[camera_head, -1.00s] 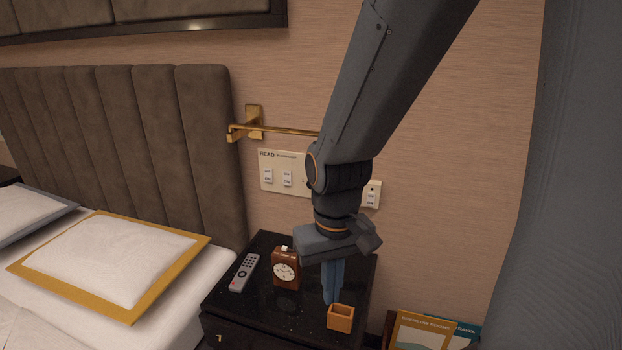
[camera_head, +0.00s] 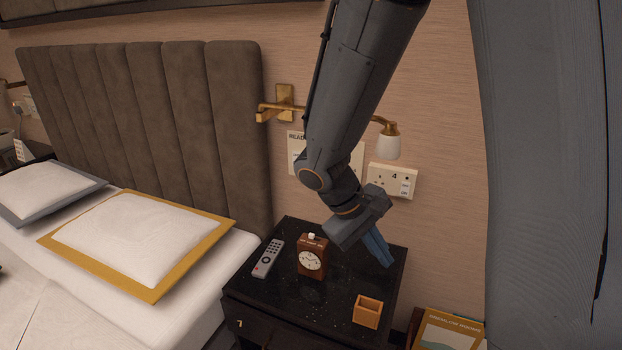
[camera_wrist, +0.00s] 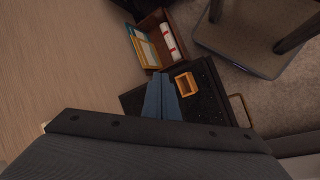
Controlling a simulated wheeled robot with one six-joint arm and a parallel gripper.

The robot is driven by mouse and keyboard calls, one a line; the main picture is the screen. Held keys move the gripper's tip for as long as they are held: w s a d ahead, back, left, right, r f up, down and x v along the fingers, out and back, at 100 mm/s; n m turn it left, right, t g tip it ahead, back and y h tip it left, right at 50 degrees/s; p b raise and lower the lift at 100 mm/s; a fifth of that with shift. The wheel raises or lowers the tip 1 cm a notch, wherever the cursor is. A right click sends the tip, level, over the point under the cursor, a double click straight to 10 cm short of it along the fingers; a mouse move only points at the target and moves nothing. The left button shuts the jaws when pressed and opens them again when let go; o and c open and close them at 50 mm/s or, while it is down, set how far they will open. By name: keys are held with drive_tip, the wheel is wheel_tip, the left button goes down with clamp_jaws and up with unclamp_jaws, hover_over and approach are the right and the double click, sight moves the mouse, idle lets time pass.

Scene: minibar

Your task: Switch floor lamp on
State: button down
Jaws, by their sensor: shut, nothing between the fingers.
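No floor lamp is recognisable in either view. A switch panel marked READ (camera_head: 297,152) is on the wall above the nightstand, mostly hidden behind my arm. A white socket plate marked 4 (camera_head: 392,181), with a small switch at its right, is on the wall just right of my gripper. My gripper (camera_head: 386,262) is shut and empty, its blue fingers tilted down to the right above the back right of the nightstand, apart from the wall plates. In the wrist view my shut gripper (camera_wrist: 161,80) points toward the nightstand's edge.
The black nightstand (camera_head: 290,305) bears a remote (camera_head: 268,259), a clock (camera_head: 312,258) and an orange box (camera_head: 367,311). A brass wall lamp (camera_head: 388,146) hangs above the socket plate. A magazine box (camera_wrist: 157,40) and a chair (camera_wrist: 255,40) stand beyond. The bed is at left.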

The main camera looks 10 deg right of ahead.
drive_tip(key=w+a+n+t+h+b, duration=0.25)
drive_tip(key=w+t, duration=0.25)
drive_tip(key=w, duration=0.7)
drive_tip(key=w+a+n+t+h+b, duration=0.1)
drive_tip(key=w+a+n+t+h, duration=0.25)
drive_tip(key=w, duration=0.75)
drive_tip(key=w+a+n+t+y+b, duration=0.1)
drive_tip(key=w+a+t+y, duration=0.1)
drive_tip(key=w+a+t, duration=0.3)
drive_tip(key=w+a, duration=0.2)
drive_tip(key=a, duration=0.1)
drive_tip(key=shift+w+a+f+t, duration=0.15)
drive_tip(key=shift+t, duration=0.2)
drive_tip(key=p+x, duration=0.1)
drive_tip(key=x, duration=1.3)
drive_tip(key=shift+w+f, duration=0.1)
drive_tip(key=shift+f, duration=0.05)
